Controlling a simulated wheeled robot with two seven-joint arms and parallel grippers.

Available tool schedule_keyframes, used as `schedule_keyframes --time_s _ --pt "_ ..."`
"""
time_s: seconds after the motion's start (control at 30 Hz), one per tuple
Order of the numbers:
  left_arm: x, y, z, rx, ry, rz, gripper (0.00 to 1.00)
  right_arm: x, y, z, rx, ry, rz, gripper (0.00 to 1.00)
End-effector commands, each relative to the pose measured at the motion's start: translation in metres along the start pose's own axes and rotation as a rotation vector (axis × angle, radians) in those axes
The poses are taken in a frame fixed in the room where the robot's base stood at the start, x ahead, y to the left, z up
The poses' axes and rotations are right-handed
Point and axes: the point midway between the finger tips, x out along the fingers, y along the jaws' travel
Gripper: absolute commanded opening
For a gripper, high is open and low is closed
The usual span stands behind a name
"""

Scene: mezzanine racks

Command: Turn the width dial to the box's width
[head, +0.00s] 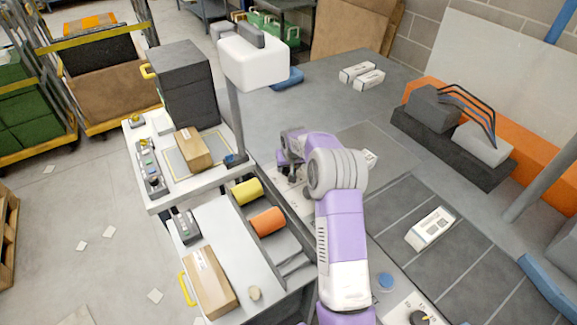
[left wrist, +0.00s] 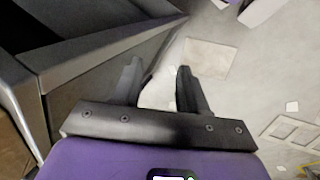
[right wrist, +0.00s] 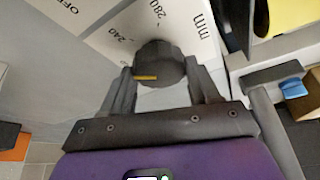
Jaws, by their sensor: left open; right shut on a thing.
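In the right wrist view a dark round dial (right wrist: 160,62) with a short yellow pointer mark stands on a white plate (right wrist: 115,38) printed with 240, 280 and mm. My right gripper (right wrist: 160,85) is shut on this dial, one finger on each side. The yellow mark lies on the dial's lower left. In the head view the right gripper (head: 290,178) is partly hidden by my arm. My left gripper (left wrist: 160,78) is open and empty above the floor. A cardboard box (head: 192,150) lies on a framed plate; another box (head: 212,284) lies on the lower table.
A post with a white head (head: 252,62) rises beside the framed plate. A yellow roll (head: 247,192) and an orange roll (head: 267,221) sit in a grey tray beside my right arm. The floor at left is mostly clear.

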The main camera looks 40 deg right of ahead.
Motion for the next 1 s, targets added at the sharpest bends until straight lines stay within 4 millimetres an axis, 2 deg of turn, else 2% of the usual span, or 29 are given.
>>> schedule_keyframes --time_s 1.0 --pt "-0.014 0.005 0.001 0.0 0.0 0.0 0.43 0.001 0.005 -0.002 -0.89 -0.003 -0.373 0.3"
